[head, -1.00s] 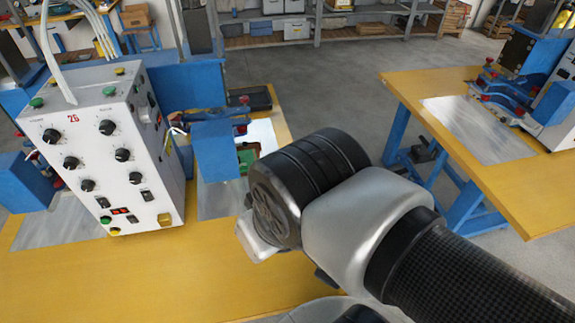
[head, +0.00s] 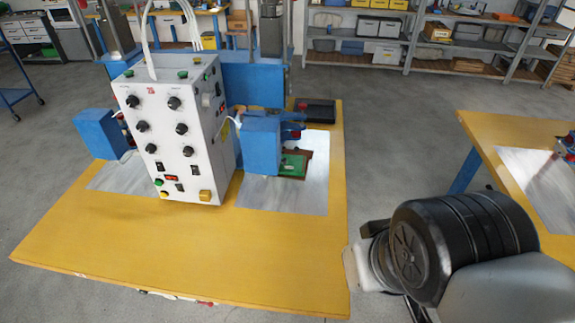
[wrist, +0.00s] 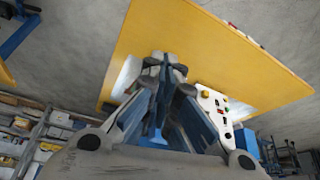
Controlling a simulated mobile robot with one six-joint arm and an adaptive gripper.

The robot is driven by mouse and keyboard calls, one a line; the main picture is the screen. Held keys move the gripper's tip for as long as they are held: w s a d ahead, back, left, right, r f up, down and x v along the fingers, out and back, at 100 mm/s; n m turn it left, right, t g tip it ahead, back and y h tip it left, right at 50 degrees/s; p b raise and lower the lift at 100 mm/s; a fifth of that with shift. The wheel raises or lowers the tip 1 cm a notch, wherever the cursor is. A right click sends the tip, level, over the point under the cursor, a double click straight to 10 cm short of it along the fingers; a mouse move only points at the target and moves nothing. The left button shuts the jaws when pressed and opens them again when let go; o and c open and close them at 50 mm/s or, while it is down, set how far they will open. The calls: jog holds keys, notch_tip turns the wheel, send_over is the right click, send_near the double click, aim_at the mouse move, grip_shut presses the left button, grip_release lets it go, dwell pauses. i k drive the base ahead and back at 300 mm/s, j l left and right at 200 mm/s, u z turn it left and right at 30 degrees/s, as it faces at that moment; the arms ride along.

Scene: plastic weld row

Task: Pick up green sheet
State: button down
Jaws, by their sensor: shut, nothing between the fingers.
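The green sheet (head: 292,165) shows in the head view as a small green patch on a brown piece, on the bright metal plate (head: 318,190) at the right of the welding machine. A blue block (head: 262,146) of the machine stands in front of it and hides part of it. My gripper (wrist: 165,66) shows in the wrist view with its fingertips together, empty. It points toward the yellow table from some distance. I cannot make out the green sheet in the wrist view. In the head view my arm is at the lower right, off the table, and the fingers do not show.
The white control box (head: 178,130) with knobs stands on the yellow table (head: 190,255). A black tray (head: 315,112) lies behind the metal plate. The table's front is clear. A second yellow table (head: 520,180) stands at the right, with grey floor between.

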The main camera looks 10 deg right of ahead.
aim_at(296, 167)
jog(key=i+l+u, duration=0.15)
jog(key=l, duration=0.35)
jog(key=i+l+u, duration=0.15)
jog(key=l, duration=0.35)
jog(key=l+u, duration=0.15)
jog(key=l, duration=0.35)
jog(key=i+l+u, duration=0.15)
jog(key=l, duration=0.35)
jog(key=i+l+u, duration=0.2)
jog(key=i, duration=0.35)
jog(key=i+l+u, duration=0.2)
jog(key=i+l, duration=0.3)
jog(key=i, duration=0.05)
